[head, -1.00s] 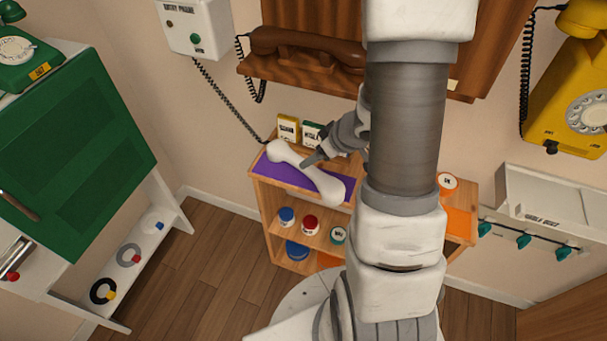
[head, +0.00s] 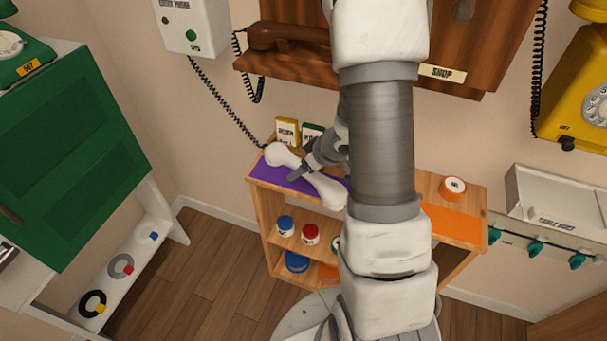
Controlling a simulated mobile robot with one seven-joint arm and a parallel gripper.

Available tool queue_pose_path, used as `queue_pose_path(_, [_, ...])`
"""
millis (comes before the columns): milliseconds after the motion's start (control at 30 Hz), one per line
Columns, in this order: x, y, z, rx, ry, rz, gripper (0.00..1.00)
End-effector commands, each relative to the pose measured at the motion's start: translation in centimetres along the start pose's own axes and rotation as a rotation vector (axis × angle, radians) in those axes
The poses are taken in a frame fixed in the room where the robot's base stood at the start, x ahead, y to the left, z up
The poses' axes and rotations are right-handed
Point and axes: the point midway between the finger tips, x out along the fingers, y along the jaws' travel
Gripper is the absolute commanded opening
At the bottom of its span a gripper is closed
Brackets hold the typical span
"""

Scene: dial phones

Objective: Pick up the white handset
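The white handset (head: 325,189) lies diagonally on the purple mat (head: 268,174) on the top left of the wooden shelf unit. Its far-left end and near-right end both show. My gripper (head: 297,174) is at the handset's middle, with a grey finger reaching across it from the right. The other finger is not clear, so I cannot tell whether the gripper is open or closed around the handset, or whether it touches it. My arm hides part of the shelf to the right.
Yellow (head: 287,130) and green boxes stand behind the handset. An entry phone (head: 194,25) with a hanging cord is on the wall above left. A brown handset (head: 285,37) rests above on a wooden wall phone. An orange mat (head: 453,224) lies on the shelf's right.

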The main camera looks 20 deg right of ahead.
Motion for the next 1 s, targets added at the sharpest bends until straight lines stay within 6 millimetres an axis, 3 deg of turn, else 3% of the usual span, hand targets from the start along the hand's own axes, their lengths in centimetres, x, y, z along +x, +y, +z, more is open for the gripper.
queue_pose_path(67, [-0.08, 0.01, -0.04, 0.000, 0.000, 0.000, 0.75])
queue_pose_path(400, [-0.10, 0.00, -0.03, -0.001, 0.000, 0.000, 0.14])
queue_pose_path(500, [-0.10, 0.00, -0.03, -0.001, 0.000, 0.000, 0.00])
queue_pose_path(1000, [-0.44, 0.02, -0.29, -0.001, 0.002, 0.000, 0.00])
